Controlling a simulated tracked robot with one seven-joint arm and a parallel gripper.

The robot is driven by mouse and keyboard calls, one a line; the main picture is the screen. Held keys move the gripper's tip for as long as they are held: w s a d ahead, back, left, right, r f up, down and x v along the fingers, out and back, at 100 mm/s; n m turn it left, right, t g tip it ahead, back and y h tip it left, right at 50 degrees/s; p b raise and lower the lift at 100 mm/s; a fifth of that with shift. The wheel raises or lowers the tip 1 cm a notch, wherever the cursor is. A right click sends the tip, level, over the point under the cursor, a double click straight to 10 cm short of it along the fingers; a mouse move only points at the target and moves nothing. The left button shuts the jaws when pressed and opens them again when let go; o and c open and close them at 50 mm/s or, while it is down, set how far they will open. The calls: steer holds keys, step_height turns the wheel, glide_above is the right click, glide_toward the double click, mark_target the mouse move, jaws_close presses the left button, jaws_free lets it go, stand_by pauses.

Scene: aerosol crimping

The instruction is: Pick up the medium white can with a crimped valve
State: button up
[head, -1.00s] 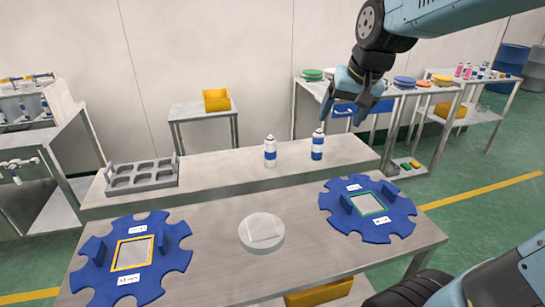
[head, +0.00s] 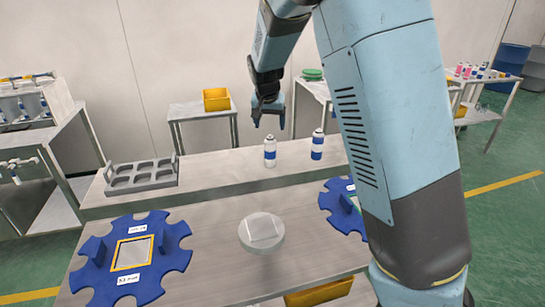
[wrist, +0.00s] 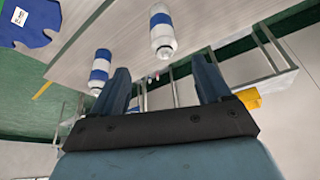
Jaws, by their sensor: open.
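Two white cans with blue bands stand upright on the raised back shelf of the table. The left can (head: 270,152) has a narrow band, and the right can (head: 317,146) looks bluer; their valves are too small to judge for crimping. My gripper (head: 269,122) is open and empty, above the left can and apart from it. In the wrist view, one can (wrist: 162,38) lies ahead of the gap between my fingers (wrist: 163,82). The other can (wrist: 100,68) is beyond the left finger's tip.
Blue star wheels (head: 92,285) and a round clear disc (head: 262,245) lie on the lower table. My arm covers part of the right wheel (head: 335,207). A yellow bin (head: 216,100) stands behind.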

mark_target(270, 147)
steer(key=x, duration=1.4)
steer(key=shift+w+a+f, duration=0.15)
steer(key=shift+w+a, duration=0.15)
steer(key=shift+w, duration=0.05)
steer(key=shift+c, duration=0.2)
steer(key=c, duration=1)
